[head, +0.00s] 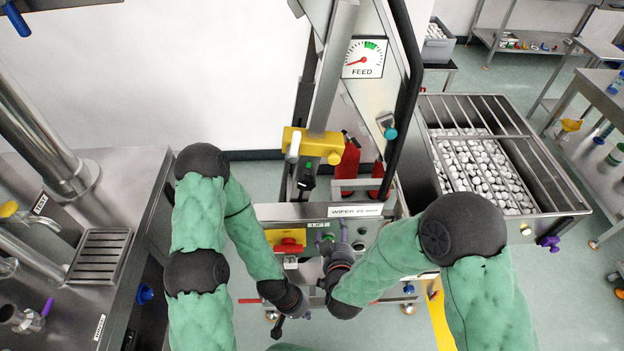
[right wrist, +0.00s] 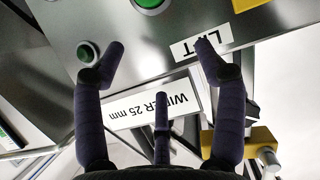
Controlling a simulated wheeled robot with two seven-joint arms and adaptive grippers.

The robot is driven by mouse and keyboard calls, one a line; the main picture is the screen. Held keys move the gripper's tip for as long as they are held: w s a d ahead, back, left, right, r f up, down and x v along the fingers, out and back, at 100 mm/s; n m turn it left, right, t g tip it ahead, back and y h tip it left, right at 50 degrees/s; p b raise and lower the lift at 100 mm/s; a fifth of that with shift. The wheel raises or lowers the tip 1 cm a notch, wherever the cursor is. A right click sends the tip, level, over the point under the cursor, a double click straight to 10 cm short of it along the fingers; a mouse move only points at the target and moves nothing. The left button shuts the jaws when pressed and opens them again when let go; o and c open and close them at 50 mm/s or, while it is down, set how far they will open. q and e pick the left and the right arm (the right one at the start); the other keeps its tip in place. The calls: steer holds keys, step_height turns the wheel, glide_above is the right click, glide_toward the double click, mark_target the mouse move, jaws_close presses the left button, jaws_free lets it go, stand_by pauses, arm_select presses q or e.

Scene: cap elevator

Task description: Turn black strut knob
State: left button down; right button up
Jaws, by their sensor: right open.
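A long black strut (head: 409,80) runs down the right side of the machine frame. A teal knob (head: 390,133) on a metal bracket sits beside it; I cannot tell whether this is the strut knob. My right gripper (head: 329,248) is in front of the panel near the LIFT label, well below that knob. In the right wrist view its fingers (right wrist: 160,62) are spread and empty over the panel, near a green button (right wrist: 88,52) and the LIFT label (right wrist: 201,47). My left gripper (head: 280,324) hangs low in front of the machine; its fingers are too dark and small to read.
A yellow block (head: 328,146) crosses the inclined column above the panel. A red button on a yellow base (head: 289,240) sits left of my right gripper. A crate of white caps (head: 575,205) stands right, a steel counter (head: 110,165) left. Floor shows between counter and machine.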

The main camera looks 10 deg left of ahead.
mark_target(307, 187)
steer(key=s+a+r+n+t+y, duration=0.1)
steer(key=s+a+r+t, duration=0.15)
steer(key=r, duration=0.35)
steer(key=s+a+r+n+t+y, duration=0.1)
steer(key=a+r+t, duration=0.1)
steer(key=a+r, duration=0.3)
steer(key=x, duration=0.3)
steer(key=b+x, duration=0.1)
steer(key=x, duration=0.2)
steer(key=r+x, duration=0.1)
steer(key=x, duration=0.3)
steer(key=shift+w+d, duration=0.2)
steer(key=shift+d, duration=0.2)
steer(key=c, duration=1.1)
steer(key=shift+s, duration=0.1)
steer(key=shift+c, duration=0.2)
